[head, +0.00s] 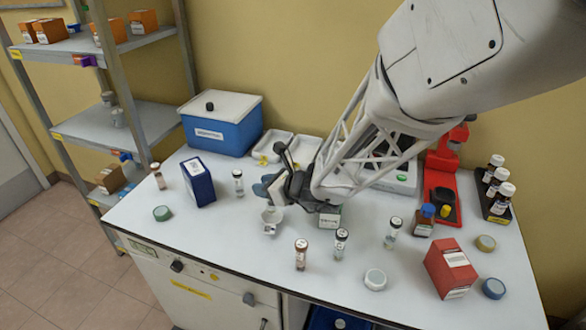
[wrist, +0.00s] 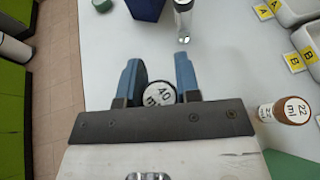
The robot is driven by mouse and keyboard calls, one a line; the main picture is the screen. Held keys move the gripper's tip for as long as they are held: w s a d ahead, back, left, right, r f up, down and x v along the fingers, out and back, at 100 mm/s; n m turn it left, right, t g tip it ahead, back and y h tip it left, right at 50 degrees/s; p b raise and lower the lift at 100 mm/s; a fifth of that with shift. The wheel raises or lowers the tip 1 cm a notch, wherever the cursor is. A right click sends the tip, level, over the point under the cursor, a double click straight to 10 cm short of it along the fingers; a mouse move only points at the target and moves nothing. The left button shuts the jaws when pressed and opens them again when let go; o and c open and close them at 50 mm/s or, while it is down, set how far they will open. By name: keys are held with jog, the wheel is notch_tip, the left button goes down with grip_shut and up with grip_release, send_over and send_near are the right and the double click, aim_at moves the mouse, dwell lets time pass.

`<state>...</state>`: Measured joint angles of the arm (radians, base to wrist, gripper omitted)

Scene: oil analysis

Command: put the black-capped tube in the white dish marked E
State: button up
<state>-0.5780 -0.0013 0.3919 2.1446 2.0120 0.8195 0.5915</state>
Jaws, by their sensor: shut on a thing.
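My gripper (wrist: 158,75) has its two blue fingers around a tube (wrist: 158,94) with a white cap top marked 40 ml and a dark rim. In the head view my gripper (head: 272,193) is over the middle of the bench, with the light-coloured held thing (head: 271,216) just below it. Whether it touches the bench is unclear. White dishes stand behind, towards the wall (head: 275,142); they show at the right of the wrist view (wrist: 298,10). Yellow tags beside them read A (wrist: 263,12) and B or E (wrist: 291,62); I cannot tell which.
A dark blue box (head: 198,182) and a clear vial (head: 238,184) stand left of my gripper. A brown vial (head: 301,255) and a clear vial (head: 341,245) stand in front. A brown vial marked 22 ml (wrist: 290,111) is close by. A blue bin (head: 220,130) stands behind.

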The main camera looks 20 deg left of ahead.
jog(key=shift+f, duration=0.1)
jog(key=shift+f, duration=1.8)
jog(key=o, duration=0.9)
jog(key=shift+f, duration=0.15)
jog(key=shift+r, duration=0.2)
jog(key=shift+v, duration=1.1)
jog(key=shift+s+d+r, duration=0.1)
jog(key=shift+d+r, duration=0.1)
jog(key=shift+r, duration=1.6)
jog(key=shift+d+r, duration=0.15)
jog(key=shift+r, duration=1.65)
